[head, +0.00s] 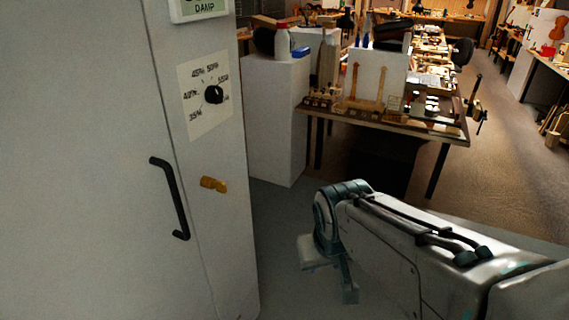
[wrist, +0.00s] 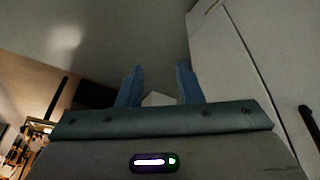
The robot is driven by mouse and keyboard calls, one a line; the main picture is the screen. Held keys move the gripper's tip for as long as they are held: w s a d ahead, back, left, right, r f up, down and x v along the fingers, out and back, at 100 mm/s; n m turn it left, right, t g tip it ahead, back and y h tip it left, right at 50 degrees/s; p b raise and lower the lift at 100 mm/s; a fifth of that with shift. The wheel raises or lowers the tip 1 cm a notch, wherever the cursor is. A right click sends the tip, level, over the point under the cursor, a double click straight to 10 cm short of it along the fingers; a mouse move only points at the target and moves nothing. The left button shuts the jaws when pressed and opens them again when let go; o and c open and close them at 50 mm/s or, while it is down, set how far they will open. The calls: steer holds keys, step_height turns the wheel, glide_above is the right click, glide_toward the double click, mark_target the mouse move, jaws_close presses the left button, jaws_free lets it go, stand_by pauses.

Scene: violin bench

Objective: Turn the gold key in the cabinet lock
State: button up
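The gold key (head: 213,184) sticks out of the narrow front panel of the pale cabinet (head: 90,140), to the right of the black bar handle (head: 170,198). Its bow looks roughly horizontal. The lock face behind it is too small to make out. My gripper (wrist: 159,72) shows two blue-grey fingers standing apart in the wrist view, with nothing held between them. In the head view it hangs low to the right of the cabinet, well away from the key and partly hidden by my arm. The key is not visible in the wrist view; a dark handle (wrist: 310,124) shows at its right edge.
A dial (head: 214,94) with percent marks sits above the key, under a "DAMP" sign (head: 200,8). The floor between cabinet and bench is clear.

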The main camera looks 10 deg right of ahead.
steer(key=w+d+r+n+t+p, duration=0.1)
steer(key=w+d+r+t+p, duration=0.15)
steer(key=w, duration=0.45)
steer(key=w+d+r+n+t+p, duration=0.2)
steer(key=w+r+t, duration=0.2)
steer(key=w, duration=0.4)
steer(key=n+g+y+p, duration=0.2)
steer(key=n+y+p, duration=0.5)
steer(key=y, duration=0.5)
glide_toward(225, 186)
steer(key=shift+n, duration=0.3)
steer(key=b+x, duration=0.1)
steer(key=x, duration=0.8)
steer(key=shift+a+r, duration=0.1)
steer(key=shift+h, duration=0.3)
jaws_close()
